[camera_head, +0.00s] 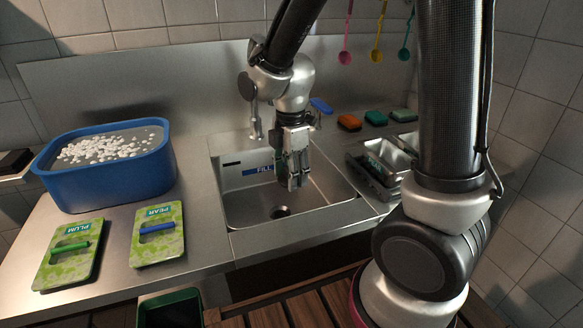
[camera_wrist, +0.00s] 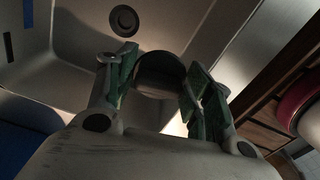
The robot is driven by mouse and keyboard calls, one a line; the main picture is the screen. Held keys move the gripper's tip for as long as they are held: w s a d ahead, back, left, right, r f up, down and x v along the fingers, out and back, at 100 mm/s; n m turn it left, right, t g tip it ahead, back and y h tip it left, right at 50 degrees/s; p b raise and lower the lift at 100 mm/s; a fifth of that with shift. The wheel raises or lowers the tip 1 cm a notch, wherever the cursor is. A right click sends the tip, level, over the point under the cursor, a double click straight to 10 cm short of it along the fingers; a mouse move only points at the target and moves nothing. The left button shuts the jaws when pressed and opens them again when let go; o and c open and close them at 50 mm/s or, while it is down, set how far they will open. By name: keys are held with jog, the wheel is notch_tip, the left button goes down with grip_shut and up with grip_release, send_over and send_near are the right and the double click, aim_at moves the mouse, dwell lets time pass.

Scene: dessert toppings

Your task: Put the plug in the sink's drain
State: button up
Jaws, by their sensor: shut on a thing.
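The sink (camera_head: 240,204) is a steel basin set in the counter, with a dark round drain (camera_head: 280,212) in its floor. The drain also shows in the wrist view (camera_wrist: 124,20), above and left of the fingers. My gripper (camera_head: 293,182) points down over the basin, above the drain and slightly right of it in the head view. In the wrist view its green-padded fingers (camera_wrist: 160,92) are shut on a dark round plug (camera_wrist: 159,71). The plug is apart from the drain. In the head view I cannot make out the plug at the fingers.
A blue tub (camera_head: 108,185) with white bits stands left of the sink. Metal trays (camera_head: 393,158) stand right of the sink, with coloured blocks (camera_head: 349,122) behind. A faucet (camera_head: 252,105) rises at the back.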

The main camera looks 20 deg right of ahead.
jog(key=w+f, duration=0.1)
jog(key=f, duration=0.3)
jog(key=w+f, duration=0.1)
jog(key=f, duration=0.3)
jog(key=w+f, duration=0.2)
jog(key=f, duration=0.2)
jog(key=shift+f, duration=0.2)
send_over(280, 215)
jog(key=s, duration=0.1)
notch_tip(280, 215, down, 5)
jog(key=shift+d+r, duration=0.1)
jog(key=shift+w+f, duration=0.55)
jog(key=shift+f, duration=0.05)
jog(key=shift+f, duration=0.5)
jog(key=o, duration=1.1)
jog(key=shift+r, duration=0.1)
